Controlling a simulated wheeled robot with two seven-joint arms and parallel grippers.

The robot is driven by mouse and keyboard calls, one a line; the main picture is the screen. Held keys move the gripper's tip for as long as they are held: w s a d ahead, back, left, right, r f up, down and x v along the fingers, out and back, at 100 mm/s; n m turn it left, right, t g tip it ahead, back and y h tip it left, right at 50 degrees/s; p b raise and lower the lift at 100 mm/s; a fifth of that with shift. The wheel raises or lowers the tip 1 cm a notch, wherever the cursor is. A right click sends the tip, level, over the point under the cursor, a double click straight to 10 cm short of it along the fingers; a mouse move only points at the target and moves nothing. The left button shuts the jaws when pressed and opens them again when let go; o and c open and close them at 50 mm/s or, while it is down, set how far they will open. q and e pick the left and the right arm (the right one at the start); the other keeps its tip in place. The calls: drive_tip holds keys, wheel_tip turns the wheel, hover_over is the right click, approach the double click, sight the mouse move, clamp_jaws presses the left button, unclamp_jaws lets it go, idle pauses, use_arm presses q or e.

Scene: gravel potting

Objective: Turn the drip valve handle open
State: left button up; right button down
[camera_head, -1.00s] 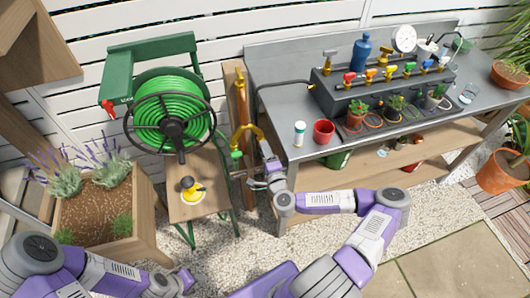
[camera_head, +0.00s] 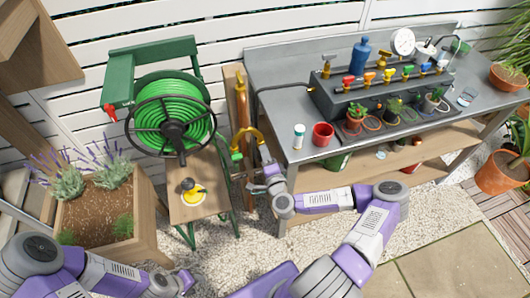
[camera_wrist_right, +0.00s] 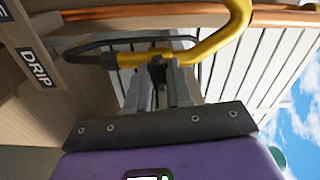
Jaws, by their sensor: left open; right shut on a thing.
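A sign reading DRIP (camera_wrist_right: 37,68) is at the left of that view. My left gripper (camera_head: 182,283) is open and empty at the lower left, far from the valve.
The green hose reel (camera_head: 172,125) stands left of the post, with a small wooden table (camera_head: 198,208) in front. The grey bench (camera_head: 285,95) is on the right, with a red pot (camera_head: 323,133) near its edge. A planter (camera_head: 148,232) stands at the left.

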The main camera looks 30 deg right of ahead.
drive_tip(key=shift+n+p, duration=1.75)
drive_tip(key=shift+n, duration=6.35)
drive_tip(key=c, duration=1.1)
unclamp_jaws()
drive_tip(key=shift+c, duration=0.2)
drive_tip(key=shift+s, duration=0.1)
